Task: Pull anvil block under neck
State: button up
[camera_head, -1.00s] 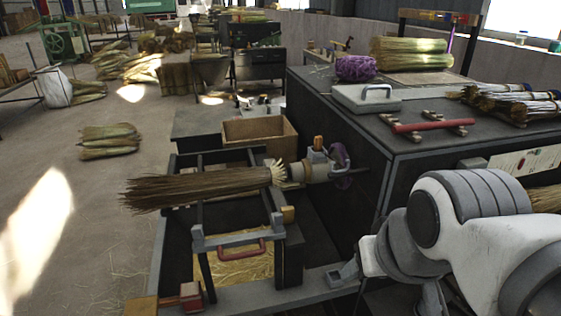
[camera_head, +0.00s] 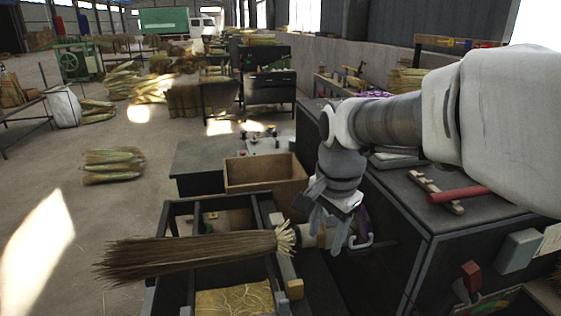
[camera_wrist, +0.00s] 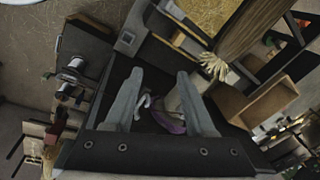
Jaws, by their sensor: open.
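The broom's brown bristle bundle (camera_head: 190,256) lies level across the dark frame, its pale frayed neck end (camera_head: 284,238) toward my gripper. In the wrist view the frayed neck (camera_wrist: 214,66) is right of the fingers. My gripper (camera_head: 335,238) is open and points down just right of the neck, beside the clamp fitting and purple strap (camera_head: 363,222). In the wrist view my gripper (camera_wrist: 160,76) shows its fingers spread, with the purple strap (camera_wrist: 168,122) seen between them. I see no contact or grasp. I cannot identify the anvil block for certain in the current views.
A cardboard box (camera_head: 265,175) stands behind the frame. The dark bench (camera_head: 440,220) is at the right, with a red-handled tool (camera_head: 458,195) on it. A small wooden block (camera_head: 295,289) sits at the frame's right rail. Straw bundles (camera_head: 113,165) lie on the floor.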

aim_at(295, 282)
jog(key=w+a+f+m+g+p, duration=0.1)
jog(key=w+a+f+m+g, duration=0.1)
jog(key=w+a+f+m, duration=0.5)
jog(key=shift+n, duration=0.7)
jog(key=f, duration=0.5)
jog(key=d+f, duration=0.1)
jog(key=f, duration=0.4)
jog(key=d+f+b, duration=0.1)
jog(key=f, duration=0.5)
jog(key=shift+w+d, duration=0.25)
jog(key=shift+w, duration=0.05)
jog(key=shift+r, duration=0.1)
grip_shut()
